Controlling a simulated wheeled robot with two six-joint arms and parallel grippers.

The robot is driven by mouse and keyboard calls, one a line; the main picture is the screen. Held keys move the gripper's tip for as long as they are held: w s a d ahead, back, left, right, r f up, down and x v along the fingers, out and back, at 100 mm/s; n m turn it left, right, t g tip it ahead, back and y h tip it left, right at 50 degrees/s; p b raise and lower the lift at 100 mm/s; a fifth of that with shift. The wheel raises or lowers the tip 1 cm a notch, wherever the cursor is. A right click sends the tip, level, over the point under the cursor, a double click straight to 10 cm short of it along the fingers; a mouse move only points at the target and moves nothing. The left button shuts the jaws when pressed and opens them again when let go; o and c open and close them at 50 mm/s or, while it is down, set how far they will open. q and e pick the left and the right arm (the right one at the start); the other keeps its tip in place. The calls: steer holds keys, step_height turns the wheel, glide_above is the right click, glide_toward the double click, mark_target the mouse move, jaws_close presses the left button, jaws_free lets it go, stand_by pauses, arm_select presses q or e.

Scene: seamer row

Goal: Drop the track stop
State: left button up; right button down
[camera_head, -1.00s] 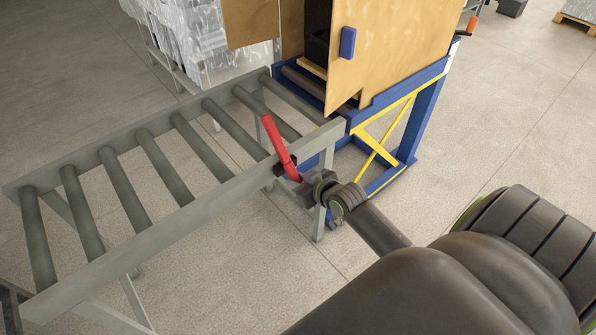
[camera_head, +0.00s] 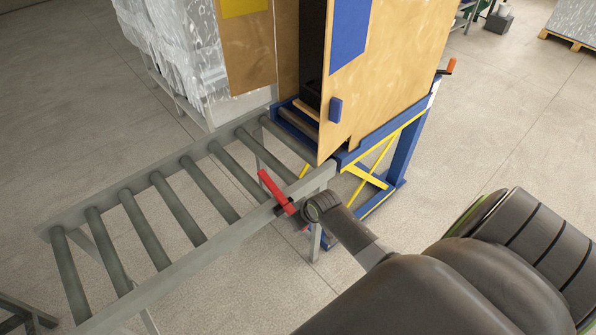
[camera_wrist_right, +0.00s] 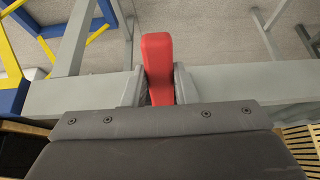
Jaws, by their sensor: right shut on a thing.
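The track stop is a red lever (camera_head: 275,188) on the near rail at the right end of the roller track (camera_head: 175,250). In the head view it leans up and to the left across the rail. My right gripper (camera_head: 288,210) is at its lower part, with the arm coming in from the right. In the right wrist view the red lever (camera_wrist_right: 158,62) stands between the two fingers of my right gripper (camera_wrist_right: 159,88), which are shut on it. The lever's pivot is hidden by the gripper. My left gripper is not in view.
A wooden-panelled machine (camera_head: 385,70) on a blue and yellow frame (camera_head: 400,150) stands at the track's right end. Clear-wrapped goods (camera_head: 180,55) stand behind the track. The floor (camera_head: 500,130) on the right is open.

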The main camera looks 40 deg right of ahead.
step_height(320, 180, up, 2)
steer(key=g+p, duration=0.2)
steer(key=p, duration=0.2)
steer(key=shift+r+g+p, duration=0.25)
steer(key=shift+g+p, duration=0.7)
steer(key=shift+g, duration=0.15)
steer(key=shift+w, duration=0.1)
steer(key=c, duration=1.2)
jaws_free()
steer(key=shift+o, duration=0.2)
steer(key=shift+r, duration=0.15)
step_height(320, 180, up, 17)
steer(key=s, duration=0.2)
steer(key=shift+s, duration=0.35)
steer(key=shift+d, duration=0.1)
